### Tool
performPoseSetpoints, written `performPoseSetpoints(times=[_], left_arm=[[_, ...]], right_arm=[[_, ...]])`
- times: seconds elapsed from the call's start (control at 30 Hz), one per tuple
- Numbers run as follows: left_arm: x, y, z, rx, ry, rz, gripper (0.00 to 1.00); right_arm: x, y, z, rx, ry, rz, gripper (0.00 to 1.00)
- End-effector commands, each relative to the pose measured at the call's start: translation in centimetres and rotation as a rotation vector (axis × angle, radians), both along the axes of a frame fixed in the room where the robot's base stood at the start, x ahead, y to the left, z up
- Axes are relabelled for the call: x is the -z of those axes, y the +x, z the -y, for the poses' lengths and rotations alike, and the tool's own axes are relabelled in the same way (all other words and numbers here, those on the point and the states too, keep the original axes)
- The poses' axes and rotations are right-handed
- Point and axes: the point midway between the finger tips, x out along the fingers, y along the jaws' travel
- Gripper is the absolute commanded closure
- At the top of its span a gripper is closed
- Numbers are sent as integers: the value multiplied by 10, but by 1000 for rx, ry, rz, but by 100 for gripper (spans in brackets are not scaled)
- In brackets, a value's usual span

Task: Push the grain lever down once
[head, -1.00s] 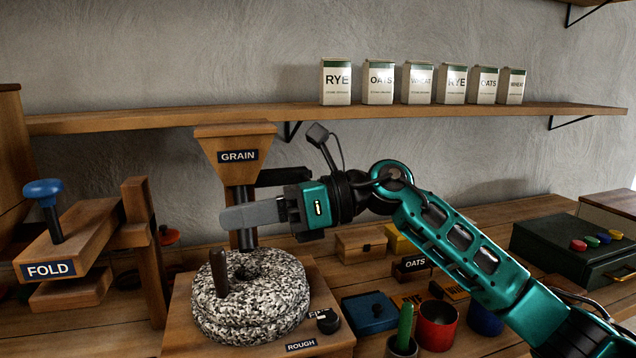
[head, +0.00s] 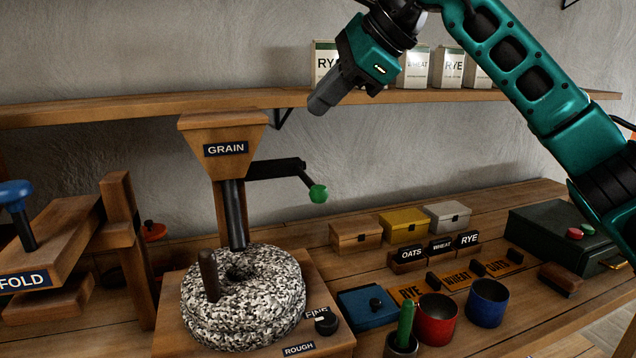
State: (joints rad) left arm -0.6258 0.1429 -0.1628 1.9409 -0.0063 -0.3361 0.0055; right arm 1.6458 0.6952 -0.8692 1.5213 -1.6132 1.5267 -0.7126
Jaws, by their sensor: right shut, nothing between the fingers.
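The wooden grain hopper (head: 222,150) with its GRAIN label stands above the speckled millstone (head: 245,300). The grain lever (head: 312,182) is a dark arm going right from the hopper, bent down at its end to a green knob (head: 318,194). My right gripper (head: 319,104) is shut and empty. It is above the lever and the knob, in front of the shelf, clear of both, with its fingers pointing down and left. My left gripper is not in view.
The shelf (head: 150,107) with several grain boxes runs behind my right arm. Small boxes, labelled blocks, a red cup (head: 437,320) and a blue cup (head: 487,302) stand right of the mill. The FOLD device (head: 50,250) is at left.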

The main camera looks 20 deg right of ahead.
Motion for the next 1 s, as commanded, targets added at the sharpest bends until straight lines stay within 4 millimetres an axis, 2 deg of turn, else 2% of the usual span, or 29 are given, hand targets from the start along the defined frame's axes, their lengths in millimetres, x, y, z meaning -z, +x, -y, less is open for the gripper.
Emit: performPoseSetpoints(times=[0.2,0.37,0.8,1.0], left_arm=[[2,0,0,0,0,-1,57],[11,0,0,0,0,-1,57],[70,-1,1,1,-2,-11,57],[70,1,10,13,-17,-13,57]], right_arm=[[2,0,-1,-1,2,-1,100],[11,0,-1,-1,3,-1,100],[69,0,-1,-3,3,0,100],[86,0,-1,-2,4,-2,100]])
